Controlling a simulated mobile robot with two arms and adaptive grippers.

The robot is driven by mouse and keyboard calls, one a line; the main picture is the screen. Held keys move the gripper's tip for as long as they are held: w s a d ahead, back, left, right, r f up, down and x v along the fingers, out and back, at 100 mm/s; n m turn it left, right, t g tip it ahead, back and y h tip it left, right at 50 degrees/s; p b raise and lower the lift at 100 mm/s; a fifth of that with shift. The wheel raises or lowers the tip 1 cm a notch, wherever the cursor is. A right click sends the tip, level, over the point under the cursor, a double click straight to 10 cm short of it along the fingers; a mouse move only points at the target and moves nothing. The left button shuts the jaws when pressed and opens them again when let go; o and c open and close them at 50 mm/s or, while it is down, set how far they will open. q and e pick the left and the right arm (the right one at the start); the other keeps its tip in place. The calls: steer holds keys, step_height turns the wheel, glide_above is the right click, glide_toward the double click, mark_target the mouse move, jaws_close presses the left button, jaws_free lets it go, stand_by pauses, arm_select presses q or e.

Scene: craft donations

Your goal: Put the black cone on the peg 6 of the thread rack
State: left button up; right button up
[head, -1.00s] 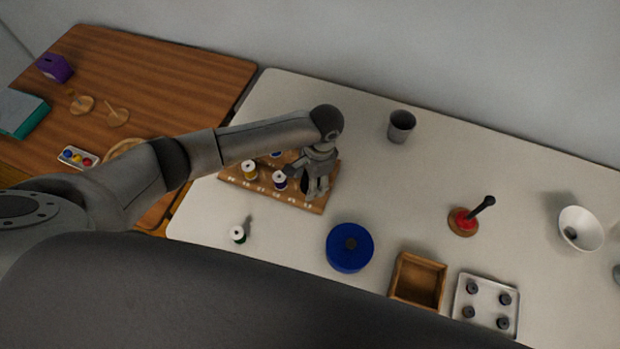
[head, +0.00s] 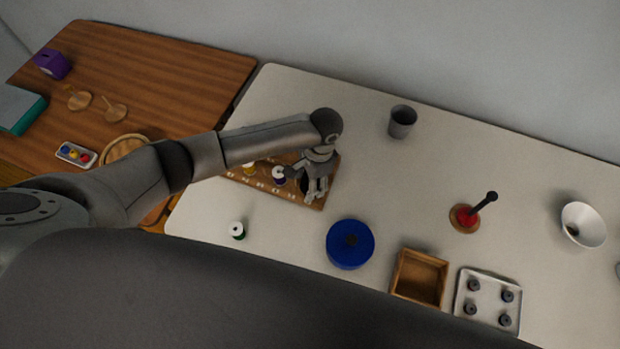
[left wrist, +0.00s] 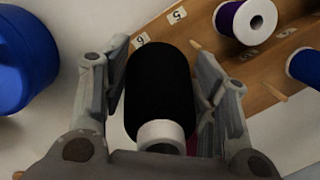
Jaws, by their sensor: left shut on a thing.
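The black cone (left wrist: 160,85) has a white core end and sits between the fingers of my left gripper (left wrist: 160,52) in the left wrist view. The left gripper, in the head view (head: 316,192), is shut on it over the right end of the wooden thread rack (head: 309,204). The rack also shows in the left wrist view (left wrist: 262,75), where the cone is beside the label 6 (left wrist: 139,42). The cone hides whatever is under it, so I cannot tell whether it is around peg 6. My right gripper is not in view.
A purple spool (left wrist: 246,20) stands near label 5, and a blue spool (left wrist: 306,66) is on the rack. A grey cup (head: 402,122) stands behind.

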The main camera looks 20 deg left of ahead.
arm_select(q)
steer(key=shift+f, duration=0.15)
steer(key=o, duration=1.1)
steer(key=r, duration=0.4)
steer(key=d+r, duration=0.1)
steer(key=r, duration=0.3)
steer(key=w+r, duration=0.1)
steer(key=r, duration=0.3)
steer(key=shift+w+d, duration=0.1)
steer(key=shift+d, duration=0.05)
steer(key=shift+f, duration=0.1)
